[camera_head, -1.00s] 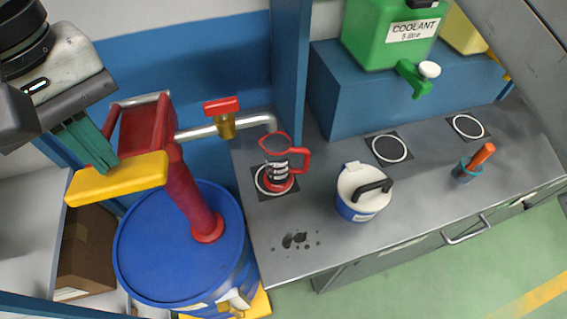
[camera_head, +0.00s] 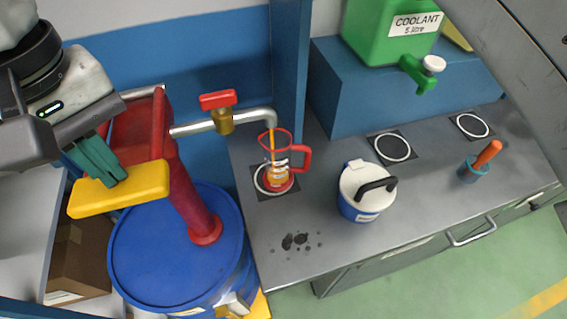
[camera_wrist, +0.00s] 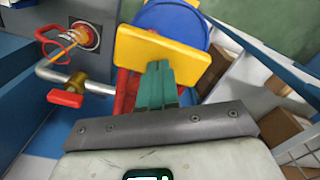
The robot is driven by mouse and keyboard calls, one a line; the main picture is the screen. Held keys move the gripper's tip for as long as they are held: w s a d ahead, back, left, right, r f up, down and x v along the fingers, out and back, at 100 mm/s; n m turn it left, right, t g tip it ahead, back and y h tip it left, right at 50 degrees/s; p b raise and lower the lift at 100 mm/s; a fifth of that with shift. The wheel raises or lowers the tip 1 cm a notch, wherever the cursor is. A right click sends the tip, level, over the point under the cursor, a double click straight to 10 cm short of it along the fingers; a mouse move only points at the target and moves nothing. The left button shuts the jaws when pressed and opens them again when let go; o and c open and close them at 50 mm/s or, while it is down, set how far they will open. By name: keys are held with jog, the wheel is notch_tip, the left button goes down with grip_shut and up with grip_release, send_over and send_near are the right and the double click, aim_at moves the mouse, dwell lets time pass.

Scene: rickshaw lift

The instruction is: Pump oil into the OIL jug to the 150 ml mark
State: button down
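The OIL jug (camera_head: 303,158), clear with a red rim, handle and base, stands upright in a ring on the bench, below the spout. An orange oil stream (camera_head: 272,145) runs from the spout (camera_head: 262,114) into it, and amber oil shows low inside. The level against the marks is too small to read. The jug also shows in the wrist view (camera_wrist: 52,47). The red pump (camera_head: 186,180) on the blue drum has a yellow handle plate (camera_head: 130,190). My gripper (camera_head: 101,181) has its teal fingers together, touching the plate's face; they also show in the wrist view (camera_wrist: 157,68).
A red-handled valve (camera_head: 218,100) sits on the spout pipe. A blue-white canister (camera_head: 358,191) stands right of the jug. A green coolant container (camera_head: 385,35) rests on a blue shelf block. An orange-handled tool in a cup (camera_head: 484,160) stands far right. Dark spots mark the bench front.

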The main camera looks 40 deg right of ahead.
jog(key=shift+f+b, duration=1.9)
jog(key=shift+f, duration=1.2)
jog(key=shift+r, duration=0.1)
notch_tip(320, 180, up, 10)
jog(key=p, duration=0.7)
jog(key=shift+r, duration=0.25)
jog(key=shift+f, duration=0.15)
jog(key=shift+f+b, duration=3.35)
jog(key=shift+f, duration=1.9)
jog(key=shift+r, duration=0.2)
